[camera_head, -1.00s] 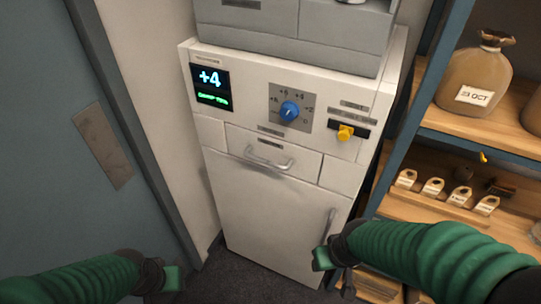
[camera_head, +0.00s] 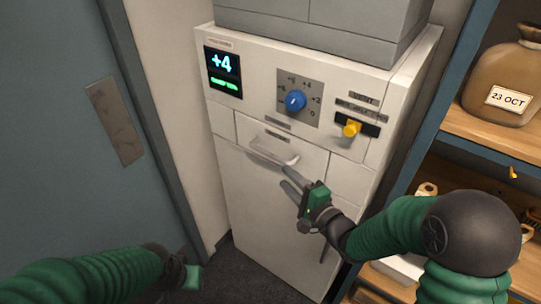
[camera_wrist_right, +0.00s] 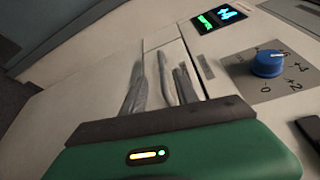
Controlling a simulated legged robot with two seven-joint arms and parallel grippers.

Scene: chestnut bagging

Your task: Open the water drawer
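The drawer (camera_head: 310,160) in the white cabinet's front looks shut, flush with the panels beside it. Its curved grey handle (camera_head: 268,156) runs across the front.
Above the drawer are a display (camera_head: 223,72) reading +4, a blue knob (camera_head: 295,101) and a yellow switch (camera_head: 351,128). A lower door (camera_head: 265,215) is below. A shelf (camera_head: 480,138) with a sack (camera_head: 507,85) stands close on the right.

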